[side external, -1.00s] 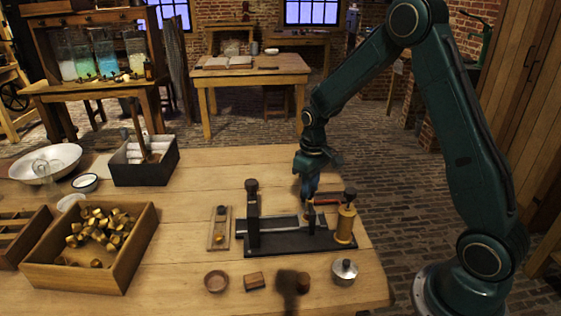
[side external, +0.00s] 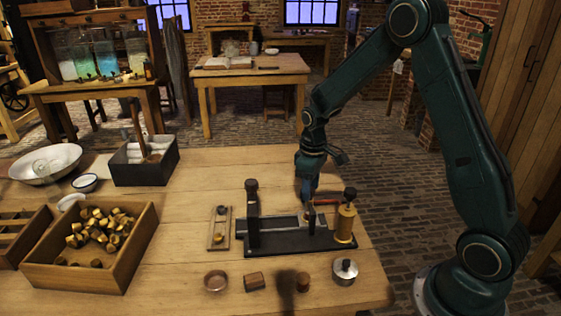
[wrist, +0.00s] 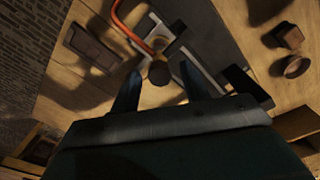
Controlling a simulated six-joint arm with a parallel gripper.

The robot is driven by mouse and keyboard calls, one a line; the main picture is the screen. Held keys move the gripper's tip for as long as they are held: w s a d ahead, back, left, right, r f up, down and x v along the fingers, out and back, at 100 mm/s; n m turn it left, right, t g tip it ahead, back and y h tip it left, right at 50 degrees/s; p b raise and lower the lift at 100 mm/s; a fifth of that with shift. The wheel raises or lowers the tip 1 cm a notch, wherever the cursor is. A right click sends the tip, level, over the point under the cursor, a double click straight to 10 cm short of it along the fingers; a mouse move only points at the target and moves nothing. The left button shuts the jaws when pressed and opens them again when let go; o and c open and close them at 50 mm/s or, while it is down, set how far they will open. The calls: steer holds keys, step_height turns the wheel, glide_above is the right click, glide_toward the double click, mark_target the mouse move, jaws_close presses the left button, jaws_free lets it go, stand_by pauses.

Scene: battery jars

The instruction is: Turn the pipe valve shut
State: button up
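The bench device has a black base (side external: 285,243), a brass cylinder (side external: 345,224) at its right end and a red pipe (side external: 325,202) running left from the cylinder. In the wrist view the red pipe (wrist: 122,25) bends toward a dark round knob (wrist: 159,73), which may be the pipe valve; its open or shut position cannot be told. My gripper (side external: 306,203) points down over the device, left of the cylinder. In the wrist view my gripper (wrist: 158,82) has its fingers apart on either side of the knob, with gaps visible. The side view hides the knob behind the fingers.
A dark post (side external: 252,213) stands at the device's left end. A small wooden tray (side external: 219,228) is beside it. A cup (side external: 216,281), a wooden block (side external: 254,281) and a lidded metal pot (side external: 344,272) stand in front. A crate of brass pieces (side external: 143,254) is further left.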

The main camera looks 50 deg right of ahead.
steer(key=shift+r, duration=0.15)
step_height(320, 180, up, 14)
steer(key=shift+f, duration=0.25)
stand_by(0.7)
steer(key=s+a+r+m+t, duration=0.1)
steer(key=s+a+r+t, duration=0.1)
steer(key=s+a+r, duration=0.55)
steer(key=s+a+m+t, duration=0.1)
steer(key=s+a+t, duration=0.2)
steer(key=s, duration=1.3)
steer(key=shift+a+r+t, duration=0.2)
steer(key=shift+r+t, duration=0.05)
steer(key=shift+t, duration=0.05)
